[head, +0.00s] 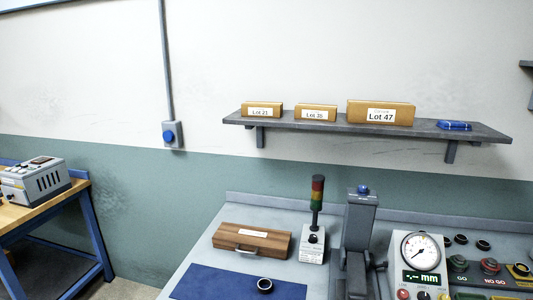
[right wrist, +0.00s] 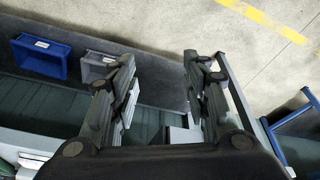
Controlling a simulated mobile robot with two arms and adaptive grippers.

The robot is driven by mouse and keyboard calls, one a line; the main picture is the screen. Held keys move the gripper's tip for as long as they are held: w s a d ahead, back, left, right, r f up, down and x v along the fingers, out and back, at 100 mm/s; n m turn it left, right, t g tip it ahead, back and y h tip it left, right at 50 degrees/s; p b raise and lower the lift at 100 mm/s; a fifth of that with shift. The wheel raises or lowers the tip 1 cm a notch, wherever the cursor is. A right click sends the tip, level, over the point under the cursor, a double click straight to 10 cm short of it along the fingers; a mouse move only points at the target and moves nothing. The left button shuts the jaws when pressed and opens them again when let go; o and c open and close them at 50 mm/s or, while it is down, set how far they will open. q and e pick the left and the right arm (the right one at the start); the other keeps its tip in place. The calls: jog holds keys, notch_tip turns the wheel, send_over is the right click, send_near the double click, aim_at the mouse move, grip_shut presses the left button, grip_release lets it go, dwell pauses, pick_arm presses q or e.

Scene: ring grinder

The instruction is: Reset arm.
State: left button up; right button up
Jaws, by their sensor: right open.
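My right gripper (right wrist: 158,72) shows in the right wrist view with its two fingers spread wide apart. Nothing is between the fingers. Neither arm shows in the head view, and my left gripper is in no frame. In the head view a dark ring (head: 265,285) lies on a blue mat (head: 205,284) on the grey bench. A grey upright machine (head: 360,222) with a blue knob on top stands to the right of it. A dial gauge unit (head: 420,250) stands further right, beside the GO and NO GO panel, where several dark rings lie.
A wooden case (head: 252,240) and a signal light (head: 317,205) stand on the bench. A wall shelf (head: 300,126) holds cardboard boxes. In the right wrist view, a blue bin (right wrist: 40,58) and a grey bin (right wrist: 97,66) lie left of the fingers. Open floor shows beyond.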

jog(key=s+f+g+b, duration=0.1)
jog(key=s+f+b, duration=0.1)
jog(key=f, duration=1.2)
jog(key=s+f+b, duration=0.3)
jog(key=f, duration=1)
jog(key=s+d+f+g+b, duration=0.1)
jog(key=s+d+f+b, duration=0.2)
jog(key=s+f, duration=1.2)
jog(key=shift+f, duration=0.85)
jog(key=shift+s+d, duration=0.1)
